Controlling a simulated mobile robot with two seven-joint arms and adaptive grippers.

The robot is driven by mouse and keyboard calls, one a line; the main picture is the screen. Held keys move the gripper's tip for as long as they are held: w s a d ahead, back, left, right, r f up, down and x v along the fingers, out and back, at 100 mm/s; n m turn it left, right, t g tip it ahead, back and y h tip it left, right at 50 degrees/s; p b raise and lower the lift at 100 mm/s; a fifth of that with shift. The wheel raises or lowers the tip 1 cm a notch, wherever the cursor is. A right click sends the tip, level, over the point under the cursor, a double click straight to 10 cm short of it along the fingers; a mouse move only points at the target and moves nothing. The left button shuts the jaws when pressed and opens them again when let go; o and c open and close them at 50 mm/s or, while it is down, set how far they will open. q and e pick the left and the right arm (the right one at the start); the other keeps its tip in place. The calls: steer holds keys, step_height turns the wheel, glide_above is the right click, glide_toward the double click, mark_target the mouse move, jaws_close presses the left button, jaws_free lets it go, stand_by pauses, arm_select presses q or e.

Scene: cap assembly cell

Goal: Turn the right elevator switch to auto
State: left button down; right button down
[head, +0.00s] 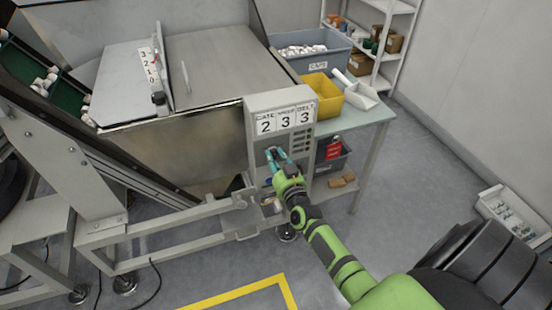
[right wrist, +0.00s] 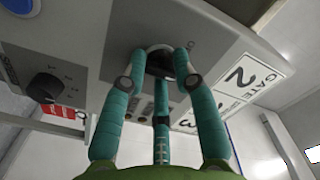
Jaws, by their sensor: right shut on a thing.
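The grey control box (head: 257,125) stands at the front corner of the machine, with number cards reading 2, 3, 3 on its face. My right gripper (head: 274,153) is at the lower left of that face, its teal fingers pointing at the panel. In the right wrist view, my right gripper (right wrist: 160,58) is shut on a dark round knob (right wrist: 159,66) with a pale ring around its base. The fingers partly hide the knob, and its setting cannot be read. A second black knob (right wrist: 45,87) with small markings sits apart on the panel. My left gripper is out of view.
A blue button (right wrist: 20,5) shows at the panel's edge. A side table (head: 372,118) right of the box holds a yellow bin (head: 325,96) and a scoop. A grey tub (head: 306,62) of caps is behind. The floor in front is clear, with yellow tape (head: 232,294).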

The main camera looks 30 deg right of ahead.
steer(key=shift+a, duration=0.1)
steer(key=c, duration=1)
jaws_free()
steer(key=v, duration=1.2)
steer(key=shift+f, duration=0.1)
steer(key=s+a+f+n+g+y, duration=0.1)
steer(key=s+a+f+n+g, duration=0.2)
steer(key=f, duration=0.6)
steer(key=s+a+f+n+g+y, duration=0.1)
steer(key=s+a+f+g+y, duration=0.3)
steer(key=f, duration=0.6)
steer(key=s+a+f+n+g+h, duration=0.1)
steer(key=s+a+f+n, duration=0.1)
steer(key=s+f, duration=0.5)
steer(key=s+f+n+g, duration=0.2)
steer(key=s+f, duration=0.3)
steer(key=s, duration=0.2)
steer(key=s+f+n+g, duration=0.2)
steer(key=s+f, duration=0.3)
steer(key=s, duration=0.3)
steer(key=s+a+f+n+g, duration=0.1)
steer(key=s+f+g, duration=0.3)
steer(key=s, duration=0.4)
steer(key=shift+s+f+n, duration=0.2)
steer(key=shift+f+n, duration=0.2)
steer(key=shift+f, duration=0.25)
